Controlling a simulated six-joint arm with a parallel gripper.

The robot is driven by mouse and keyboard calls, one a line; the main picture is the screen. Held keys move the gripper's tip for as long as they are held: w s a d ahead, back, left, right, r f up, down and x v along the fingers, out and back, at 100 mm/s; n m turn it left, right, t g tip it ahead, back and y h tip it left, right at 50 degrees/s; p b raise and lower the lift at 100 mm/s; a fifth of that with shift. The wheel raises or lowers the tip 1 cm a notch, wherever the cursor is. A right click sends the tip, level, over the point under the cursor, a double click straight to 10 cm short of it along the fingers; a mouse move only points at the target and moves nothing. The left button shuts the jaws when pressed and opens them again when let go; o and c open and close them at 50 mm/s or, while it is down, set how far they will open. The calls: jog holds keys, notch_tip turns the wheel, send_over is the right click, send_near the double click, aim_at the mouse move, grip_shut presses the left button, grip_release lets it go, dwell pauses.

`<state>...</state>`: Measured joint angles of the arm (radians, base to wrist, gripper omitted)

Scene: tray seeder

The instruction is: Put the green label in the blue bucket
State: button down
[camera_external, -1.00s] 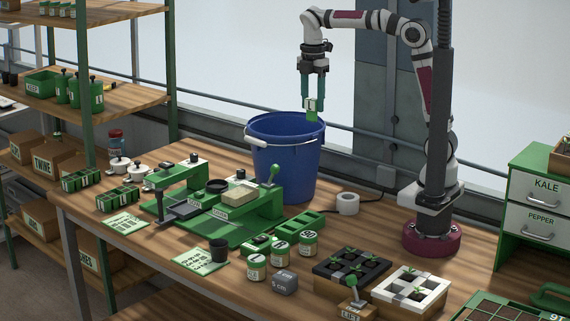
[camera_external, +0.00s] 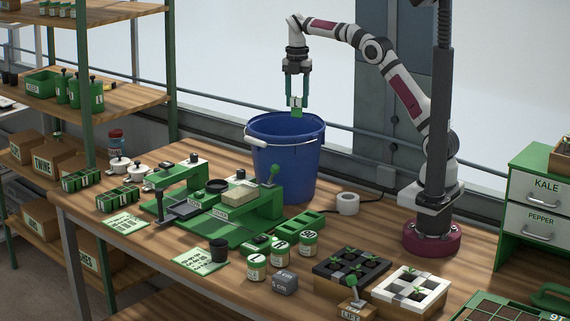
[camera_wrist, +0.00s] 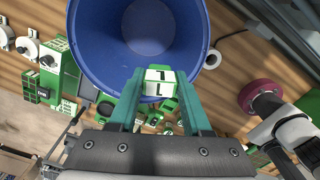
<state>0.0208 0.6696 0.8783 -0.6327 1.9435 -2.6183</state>
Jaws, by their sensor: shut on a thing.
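My gripper (camera_external: 297,102) is shut on the green label (camera_external: 297,112), a small green piece with a white face. In the wrist view the label (camera_wrist: 157,88) sits between the fingertips, and its white parts show dark marks that look like "1" and "L". The blue bucket (camera_external: 284,165) stands upright on the bench with its white handle at the left rim. My gripper holds the label just above the bucket's opening. In the wrist view the bucket (camera_wrist: 90,45) lies below and beyond the label, and its inside looks empty where it shows.
A green seeder machine (camera_external: 240,213) stands in front and left of the bucket. A white tape roll (camera_external: 347,204) lies to its right. Several green-lidded jars (camera_external: 257,268) and seedling trays (camera_external: 352,267) stand nearer the front. The air around the gripper is clear.

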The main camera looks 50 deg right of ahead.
notch_tip(320, 180, down, 25)
jog(key=shift+f, duration=0.1)
jog(key=shift+c, duration=1.8)
grip_release()
notch_tip(320, 180, up, 12)
